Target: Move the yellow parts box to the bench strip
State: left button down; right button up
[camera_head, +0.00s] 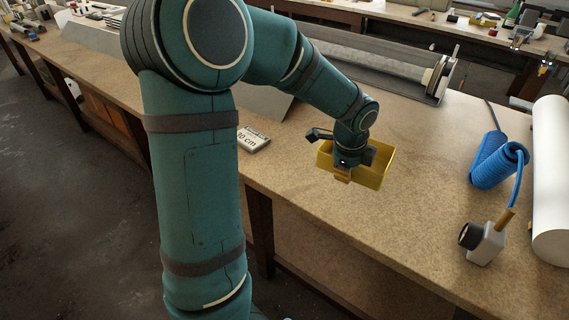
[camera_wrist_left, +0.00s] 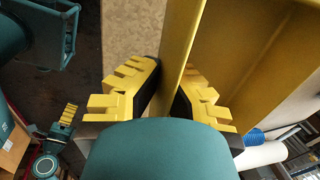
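The yellow parts box (camera_head: 372,175) is an open-topped box on the speckled bench top, near the bench's front edge. I see no clear gap under it. My left gripper (camera_head: 343,172) comes down over its near left side. In the left wrist view, the finger pads of my left gripper (camera_wrist_left: 167,95) close on both sides of one wall of the yellow box (camera_wrist_left: 182,45). My right gripper (camera_wrist_left: 69,114) shows small at the left of that view, its finger gap unclear. No marked strip is distinguishable on the bench (camera_head: 410,225).
A grey block marked "10 cm" (camera_head: 253,138) lies left of the box. A blue coiled hose (camera_head: 497,160), a small grey tool (camera_head: 482,243) and a white roll (camera_head: 552,180) stand to the right. A long metal profile (camera_head: 375,65) lies behind. Bench between box and hose is clear.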

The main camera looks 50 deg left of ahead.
aim_at(337, 202)
pick_arm(q)
jog(key=shift+a+f+m, duration=0.1)
jog(key=shift+a+m, duration=0.25)
jog(key=shift+m, duration=0.05)
jog(key=shift+f+b, duration=1.6)
jog(key=shift+f, duration=3.2)
jog(key=shift+f, duration=0.2)
jog(key=c, duration=1.1)
grip_release()
jog(key=shift+c, duration=0.2)
notch_tip(337, 202, up, 12)
jog(key=s+p, duration=0.2)
jog(key=p, duration=0.1)
jog(key=shift+d+r, duration=0.15)
jog(key=shift+d, duration=0.05)
jog(key=shift+s, duration=0.2)
